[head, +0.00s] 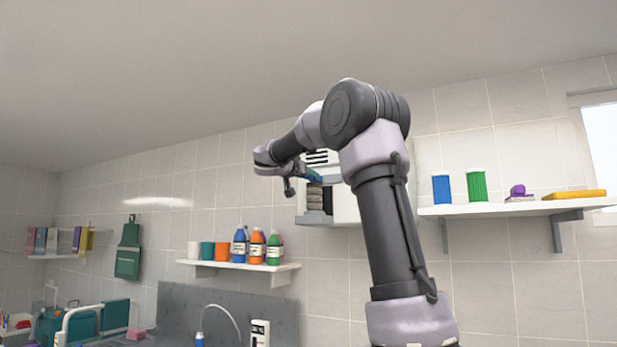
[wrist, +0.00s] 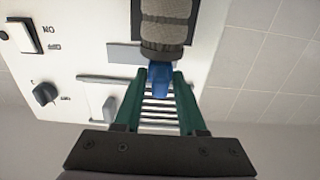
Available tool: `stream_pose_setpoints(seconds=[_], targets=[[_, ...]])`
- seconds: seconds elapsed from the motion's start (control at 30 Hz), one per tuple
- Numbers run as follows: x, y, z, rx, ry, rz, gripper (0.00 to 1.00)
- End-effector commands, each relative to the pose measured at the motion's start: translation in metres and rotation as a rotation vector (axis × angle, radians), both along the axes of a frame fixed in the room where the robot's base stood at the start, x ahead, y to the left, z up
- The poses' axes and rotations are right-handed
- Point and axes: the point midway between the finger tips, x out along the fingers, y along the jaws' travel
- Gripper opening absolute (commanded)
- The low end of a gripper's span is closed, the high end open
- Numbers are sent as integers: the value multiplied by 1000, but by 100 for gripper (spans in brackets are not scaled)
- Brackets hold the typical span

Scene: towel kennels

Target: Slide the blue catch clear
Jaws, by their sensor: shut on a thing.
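The blue catch (wrist: 160,78) shows in the wrist view between the green fingertips of my gripper (wrist: 164,72). The fingers are shut on it. It sits at the end of a grey rolled towel (wrist: 166,22), in front of the white cabinet face (wrist: 105,25). My wrist partly hides that spot, and the catch cannot be told clearly from the fingers there.
The cabinet face carries a black knob (wrist: 45,93), a switch (wrist: 20,37) and a slatted vent (wrist: 158,108). A shelf with bottles (head: 240,264) is to the lower left in the head view, and another shelf (head: 510,208) is to the right.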

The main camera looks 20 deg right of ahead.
Motion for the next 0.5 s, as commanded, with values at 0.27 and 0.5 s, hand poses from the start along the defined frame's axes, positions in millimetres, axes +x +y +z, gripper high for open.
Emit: stream_pose_setpoints(seconds=[0.27,0.5], targets=[[0,0,-1,1,1,1,0],[-29,-22,0,2,1,-3,0]])
